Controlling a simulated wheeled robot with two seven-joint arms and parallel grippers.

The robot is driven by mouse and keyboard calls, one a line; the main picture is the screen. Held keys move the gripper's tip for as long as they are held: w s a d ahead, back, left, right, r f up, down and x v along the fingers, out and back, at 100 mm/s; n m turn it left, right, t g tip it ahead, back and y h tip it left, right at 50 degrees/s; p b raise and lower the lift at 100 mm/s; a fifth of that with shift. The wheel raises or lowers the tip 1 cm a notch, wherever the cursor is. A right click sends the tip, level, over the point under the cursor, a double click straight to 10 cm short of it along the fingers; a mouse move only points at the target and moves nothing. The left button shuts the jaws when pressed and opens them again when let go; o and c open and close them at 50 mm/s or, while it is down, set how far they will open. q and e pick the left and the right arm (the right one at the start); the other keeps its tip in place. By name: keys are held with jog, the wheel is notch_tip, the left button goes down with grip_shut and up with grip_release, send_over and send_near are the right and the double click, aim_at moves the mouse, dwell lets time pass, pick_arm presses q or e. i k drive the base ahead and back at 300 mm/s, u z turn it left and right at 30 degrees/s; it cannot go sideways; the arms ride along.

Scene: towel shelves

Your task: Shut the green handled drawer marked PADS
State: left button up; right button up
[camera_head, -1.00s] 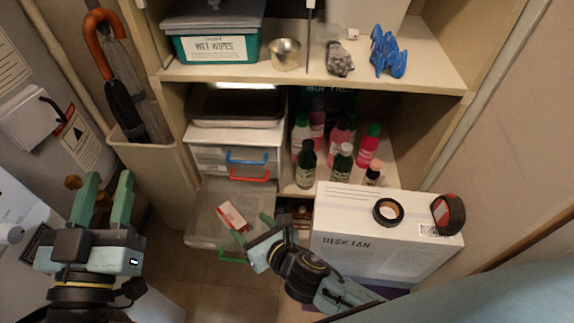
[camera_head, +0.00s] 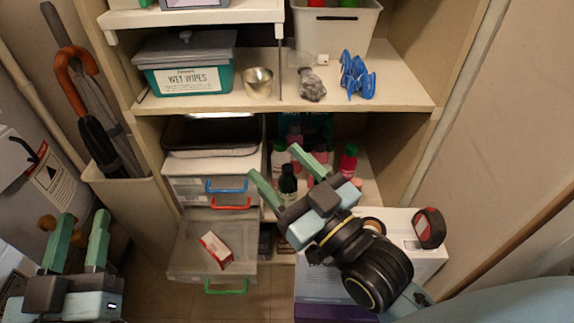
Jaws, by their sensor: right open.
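The green handled drawer (camera_head: 190,252) is the lowest of the small drawer unit and stands pulled out; its green handle (camera_head: 226,291) is at its front edge. No PADS marking is readable. A red and white packet (camera_head: 217,249) lies in the drawer. My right gripper (camera_head: 275,163) is open and empty, up and to the right of the drawer in the picture, in front of the bottles and apart from the handle. My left gripper (camera_head: 76,230) is open and empty at the lower left, left of the drawer.
Drawers with a blue handle (camera_head: 227,188) and a red handle (camera_head: 230,206) above look shut. A white box (camera_head: 432,263) with tape rolls stands right of the drawer, partly hidden by my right arm. An umbrella bin (camera_head: 125,200) stands left. Floor shows before the drawer.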

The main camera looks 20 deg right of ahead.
aim_at(217, 276)
jog(key=z, duration=0.8)
jog(key=k, duration=0.5)
jog(key=u, duration=0.1)
